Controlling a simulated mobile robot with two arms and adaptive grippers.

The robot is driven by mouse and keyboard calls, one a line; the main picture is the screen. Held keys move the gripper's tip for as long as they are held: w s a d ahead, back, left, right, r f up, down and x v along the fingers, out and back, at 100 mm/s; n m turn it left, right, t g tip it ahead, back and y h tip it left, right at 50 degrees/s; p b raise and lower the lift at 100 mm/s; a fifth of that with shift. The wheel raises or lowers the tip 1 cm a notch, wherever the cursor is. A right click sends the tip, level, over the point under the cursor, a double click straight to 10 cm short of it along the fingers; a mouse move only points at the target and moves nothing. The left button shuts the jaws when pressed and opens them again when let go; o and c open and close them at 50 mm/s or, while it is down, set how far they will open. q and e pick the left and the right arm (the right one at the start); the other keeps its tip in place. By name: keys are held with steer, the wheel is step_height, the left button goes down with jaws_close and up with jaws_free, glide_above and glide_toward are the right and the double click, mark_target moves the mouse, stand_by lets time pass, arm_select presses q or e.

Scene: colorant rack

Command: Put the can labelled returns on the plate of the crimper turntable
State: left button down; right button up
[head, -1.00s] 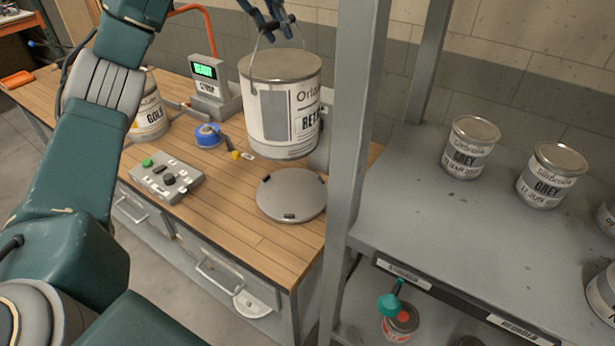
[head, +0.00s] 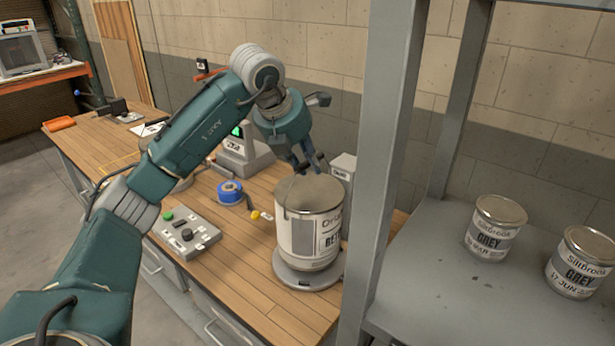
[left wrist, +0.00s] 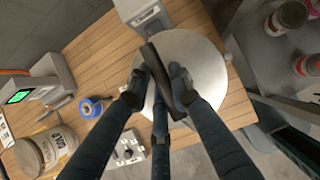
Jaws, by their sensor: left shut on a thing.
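My left gripper (head: 309,166) is above the lid, shut on the can's handle. In the left wrist view the dark handle grip (left wrist: 168,80) lies between the fingers over the pale lid (left wrist: 203,68). My right gripper is not in view.
A grey control box (head: 185,233), a blue tape roll (head: 230,192) and a scale with a green display (head: 243,150) are on the wooden bench. A grey rack post (head: 378,170) rises close right of the can; grey cans (head: 495,228) stand on the shelf.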

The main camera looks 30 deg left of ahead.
mark_target(312, 186)
arm_select(q)
step_height(312, 186, down, 3)
steer(key=shift+f, duration=0.4)
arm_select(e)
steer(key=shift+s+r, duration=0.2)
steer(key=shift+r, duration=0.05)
arm_select(q)
steer(key=shift+f, duration=0.15)
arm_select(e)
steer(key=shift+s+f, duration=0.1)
arm_select(q)
steer(key=c, duration=1.6)
jaws_free()
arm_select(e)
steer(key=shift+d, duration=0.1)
arm_select(q)
steer(key=shift+o, duration=0.2)
steer(key=b+v, duration=0.1)
steer(key=v, duration=1.1)
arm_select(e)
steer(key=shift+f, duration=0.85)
